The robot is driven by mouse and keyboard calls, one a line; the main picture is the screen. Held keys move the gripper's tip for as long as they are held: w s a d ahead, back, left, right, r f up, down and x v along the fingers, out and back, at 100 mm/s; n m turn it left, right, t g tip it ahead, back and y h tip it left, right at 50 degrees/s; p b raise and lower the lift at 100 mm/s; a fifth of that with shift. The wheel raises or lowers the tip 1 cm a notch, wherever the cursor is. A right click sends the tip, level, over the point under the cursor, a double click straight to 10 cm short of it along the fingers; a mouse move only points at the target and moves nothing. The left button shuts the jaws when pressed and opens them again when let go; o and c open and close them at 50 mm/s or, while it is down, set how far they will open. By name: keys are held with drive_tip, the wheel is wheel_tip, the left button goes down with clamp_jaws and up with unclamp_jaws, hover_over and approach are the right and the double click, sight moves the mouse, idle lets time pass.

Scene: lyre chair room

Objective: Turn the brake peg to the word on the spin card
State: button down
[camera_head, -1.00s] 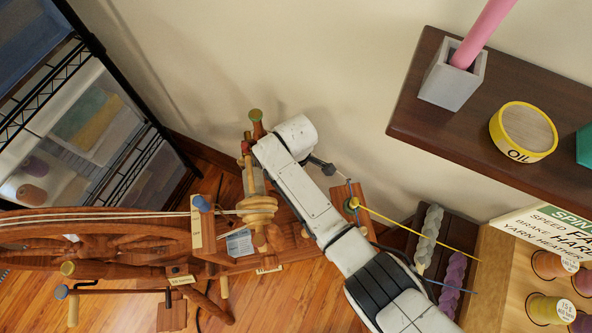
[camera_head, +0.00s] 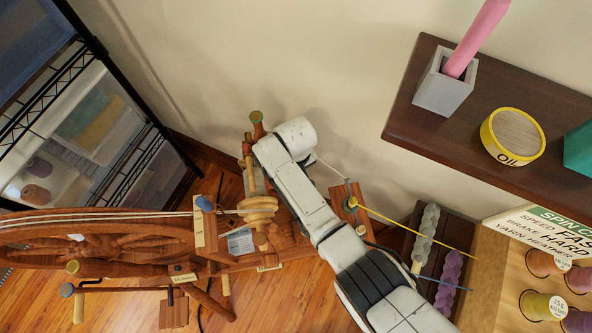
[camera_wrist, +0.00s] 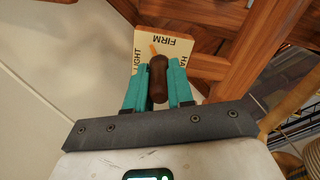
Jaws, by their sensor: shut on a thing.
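The brown brake peg (camera_wrist: 158,80) stands between the teal fingers of my gripper (camera_wrist: 159,88), which is shut on it in the wrist view. Behind it is a cream dial plate (camera_wrist: 207,66) with the words LIGHT, FIRM and a partly hidden HA... at the right. A small orange pointer (camera_wrist: 153,48) by the peg's far end lies between LIGHT and FIRM, close to FIRM. In the head view my arm hides the peg and the gripper. The spin card (camera_head: 545,232) at the right, cut by the frame edge, reads BRAKE HARD.
The wooden spinning wheel (camera_head: 100,222) fills the lower left. A dark shelf (camera_head: 420,125) holds a grey pot (camera_head: 441,90) and a yellow oil tin (camera_head: 513,137). Yarn cones (camera_head: 545,305) stand below the card. A yellow yarn (camera_head: 410,228) runs right of my arm. A wire rack (camera_head: 115,140) stands left.

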idle(0.4)
drive_tip(key=c, duration=1)
unclamp_jaws()
drive_tip(key=shift+r, duration=0.15)
wheel_tip(320, 180, up, 10)
drive_tip(key=shift+r+p, duration=0.25)
drive_tip(key=shift+p, duration=0.7)
